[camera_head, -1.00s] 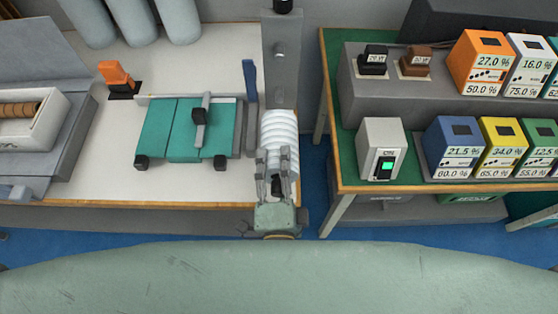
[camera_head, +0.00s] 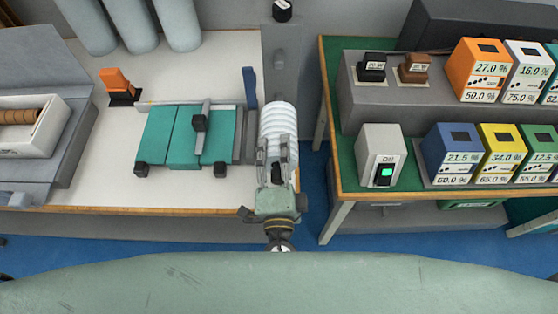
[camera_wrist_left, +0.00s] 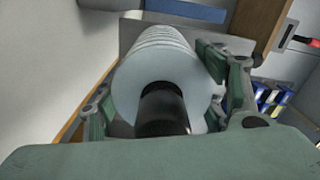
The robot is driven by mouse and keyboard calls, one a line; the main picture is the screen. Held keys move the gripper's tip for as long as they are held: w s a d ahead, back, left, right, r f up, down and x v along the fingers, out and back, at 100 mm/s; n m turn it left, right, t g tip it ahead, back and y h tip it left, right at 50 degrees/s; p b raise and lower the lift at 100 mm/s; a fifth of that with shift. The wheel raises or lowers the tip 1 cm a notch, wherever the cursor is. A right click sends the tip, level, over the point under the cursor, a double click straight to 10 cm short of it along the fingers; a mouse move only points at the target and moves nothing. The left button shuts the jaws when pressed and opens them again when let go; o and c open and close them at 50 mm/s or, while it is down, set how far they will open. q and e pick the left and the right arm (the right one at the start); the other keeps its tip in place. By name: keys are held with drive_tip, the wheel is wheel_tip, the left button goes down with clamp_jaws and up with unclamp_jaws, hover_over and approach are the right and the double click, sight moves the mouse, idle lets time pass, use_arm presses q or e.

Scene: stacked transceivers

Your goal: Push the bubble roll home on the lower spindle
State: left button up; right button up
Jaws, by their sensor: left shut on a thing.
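The bubble roll (camera_head: 278,119) is a white ribbed cylinder at the right end of the white table in the head view. My left gripper (camera_head: 276,157) is shut on its near end, with the fingers on either side of it. The left wrist view shows the roll (camera_wrist_left: 130,88) between the green finger pads, with a black core (camera_wrist_left: 163,110) at its near face. A grey upright post (camera_head: 279,65) with a knob stands behind the roll. The lower spindle cannot be made out; the roll hides that part of the post. My right gripper is not in view.
A teal-topped cutting board (camera_head: 182,133) and a blue upright piece (camera_head: 250,88) are left of the roll. A green bench (camera_head: 345,175) with a grey switch box (camera_head: 382,155) stands right, across a narrow gap. Grey rolls (camera_head: 130,25) stand at the back left.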

sight(279, 183)
use_arm(q)
drive_tip(key=shift+w, duration=2.8)
drive_tip(key=o, duration=1.8)
drive_tip(key=shift+c, duration=0.2)
drive_tip(key=s, duration=1.2)
